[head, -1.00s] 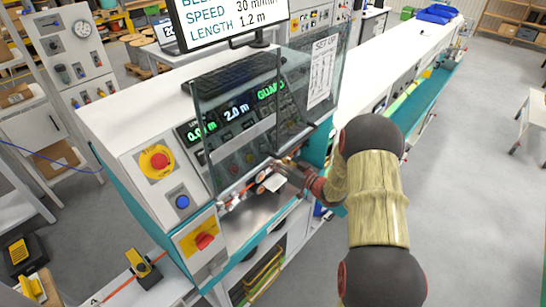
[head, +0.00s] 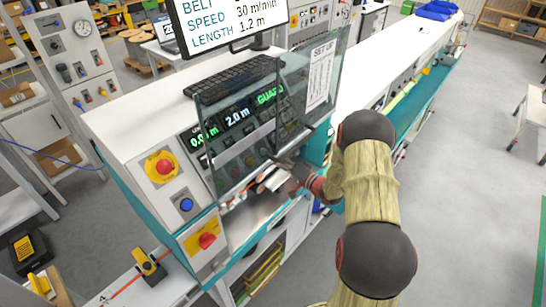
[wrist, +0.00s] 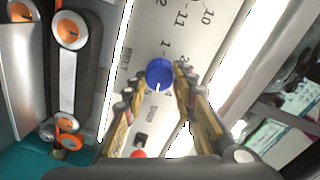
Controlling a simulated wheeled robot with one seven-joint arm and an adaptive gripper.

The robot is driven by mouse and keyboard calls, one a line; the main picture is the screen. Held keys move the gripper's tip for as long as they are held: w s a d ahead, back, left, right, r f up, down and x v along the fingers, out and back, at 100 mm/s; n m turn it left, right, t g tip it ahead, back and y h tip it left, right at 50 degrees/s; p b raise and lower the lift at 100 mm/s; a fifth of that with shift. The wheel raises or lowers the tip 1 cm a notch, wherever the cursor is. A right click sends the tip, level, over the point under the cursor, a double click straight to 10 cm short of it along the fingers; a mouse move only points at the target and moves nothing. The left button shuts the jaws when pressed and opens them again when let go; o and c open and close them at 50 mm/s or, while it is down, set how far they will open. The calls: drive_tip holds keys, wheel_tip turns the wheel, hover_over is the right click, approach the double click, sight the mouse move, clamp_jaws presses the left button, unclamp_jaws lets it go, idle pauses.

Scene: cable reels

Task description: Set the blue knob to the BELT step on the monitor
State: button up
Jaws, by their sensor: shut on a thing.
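The blue knob (wrist: 160,74) is in the wrist view, on a white panel (wrist: 150,35) with printed numbers around it. A short white mark sits at its lower edge in that view. My gripper (wrist: 153,88) has one finger on each side of the knob and is shut on it. In the head view my gripper (head: 280,176) is at the machine's front, below the clear guard; the knob is hidden there. The monitor (head: 235,18) shows BELT cut off at the top edge, SPEED 30 m/min and LENGTH 1.2 m. The BELT value cannot be read.
The clear guard (head: 240,130) stands close above my gripper. The machine's front also has a red emergency button (head: 164,167), a blue button (head: 186,205) and a red switch (head: 207,240). Orange-hubbed rollers (wrist: 68,30) lie left of the knob in the wrist view. Floor to the right is open.

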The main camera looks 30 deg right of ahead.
drive_tip(key=shift+d+m+p, duration=0.1)
drive_tip(key=shift+m+p, duration=0.7)
drive_tip(key=shift+m, duration=1)
drive_tip(key=o, duration=1)
drive_tip(key=shift+o, duration=0.8)
drive_tip(key=v, duration=1.2)
drive_tip(key=shift+f, duration=0.1)
drive_tip(key=shift+w, duration=0.1)
